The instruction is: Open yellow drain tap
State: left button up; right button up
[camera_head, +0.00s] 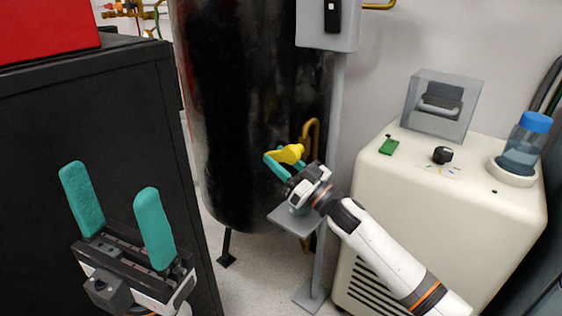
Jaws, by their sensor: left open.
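The yellow drain tap (290,153) shows low at the right side of the black tank (245,95), close to a brass pipe (312,128). My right gripper (272,156) is at the tap, with its teal fingers beside and partly below the yellow handle. A gap shows between these fingers, but I cannot tell whether they touch or grip the handle. The tap's body and its joint to the tank are hidden. My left gripper (111,185) is open and empty in front of the black cabinet, well away from the tap.
A black cabinet (90,110) with a red box (45,28) on top stands at left. A grey post (330,180) with a small plate (292,219) stands near my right gripper. A cream machine (430,200) at right carries a clear box (441,105) and a blue-capped bottle (524,143).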

grip_shut()
